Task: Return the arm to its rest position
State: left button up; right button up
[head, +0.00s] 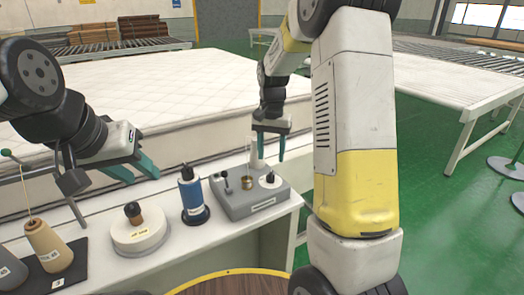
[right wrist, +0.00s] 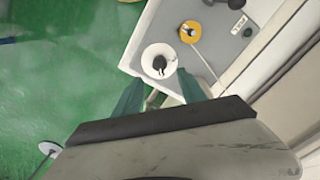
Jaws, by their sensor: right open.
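My right gripper (head: 269,157) is open and empty, pointing down over the grey tabletop device (head: 250,205) at the right end of the white table. In the right wrist view, its two teal fingers stand apart (right wrist: 158,88), just in front of the device's white disc with a black knob (right wrist: 160,63). No contact is clear. My left gripper (head: 144,178) is open and empty, above the table at the left. Its teal fingers point down and right, over the white round base with a brown knob (head: 140,234).
A blue spool (head: 192,195) and a tan thread cone (head: 48,246) stand on the table. The white mattress (head: 170,85) lies behind. A round wooden top (head: 230,285) is at the front. Roller conveyors (head: 450,80) stand right; the green floor (head: 440,215) is mostly clear.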

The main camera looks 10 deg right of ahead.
jog(key=s+r+n+t+y, duration=0.1)
jog(key=s+r+n+t, duration=0.15)
jog(key=s+r, duration=0.8)
jog(key=s+a+r+n+t, duration=0.1)
jog(key=s+t, duration=0.1)
jog(key=s, duration=0.5)
jog(key=s+a+r+n+t+y, duration=0.1)
jog(key=s+r+n, duration=0.1)
jog(key=s, duration=0.5)
jog(key=shift+a+r+t, duration=0.2)
jog(key=shift+t, duration=0.15)
